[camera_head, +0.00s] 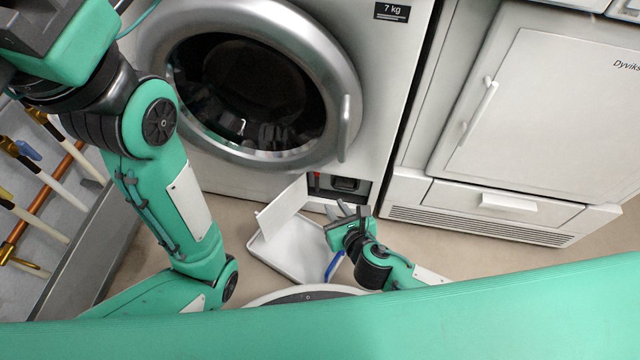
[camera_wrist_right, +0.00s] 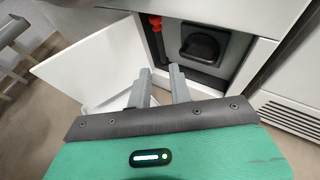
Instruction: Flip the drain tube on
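The drain tube appears to be the small red-orange piece (camera_head: 316,180) at the left side of an open recess low on the washing machine (camera_head: 370,130). It also shows as a red-orange strip in the right wrist view (camera_wrist_right: 156,28). Beside it in the recess is a dark round filter cap (camera_wrist_right: 201,46). My right gripper (camera_head: 347,209) is in front of and below the recess, pointing at it. Its two grey fingers stand apart with nothing between them, apart from the tube. My left arm reaches in at the left; its fingers are out of view.
The white flap (camera_head: 282,207) of the recess hangs open at the left. A white tray (camera_head: 290,250) lies on the floor below, with a blue strip (camera_head: 334,266) near my right gripper. A white cabinet (camera_head: 550,110) stands right; pipes (camera_head: 45,195) hang left.

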